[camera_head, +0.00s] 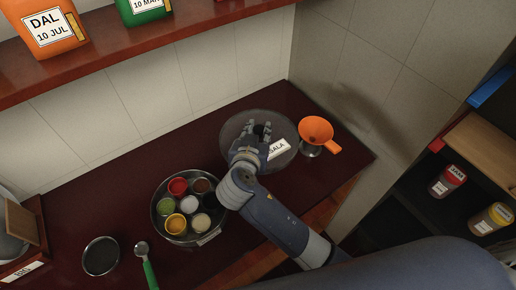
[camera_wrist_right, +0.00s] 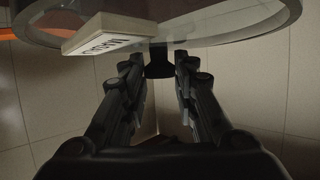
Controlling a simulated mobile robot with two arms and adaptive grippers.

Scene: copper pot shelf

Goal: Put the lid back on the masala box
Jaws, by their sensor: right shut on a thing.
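The masala box (camera_head: 180,238) is a round steel tin standing without a lid on the dark red counter, with several small cups of coloured spices in it. The lid (camera_head: 232,129) is a clear round disc with a dark knob and a white label, part of which reads "SALA". My right gripper (camera_head: 262,132) is shut on the knob, behind and right of the box. In the right wrist view the fingers (camera_wrist_right: 158,75) close around the knob under the lid's rim (camera_wrist_right: 235,35). Whether the lid touches the counter is unclear. My left gripper is not in view.
An orange funnel (camera_head: 316,130) stands close to the right of the lid. A wall shelf (camera_head: 150,48) with jars runs above the back. The counter's back left is clear.

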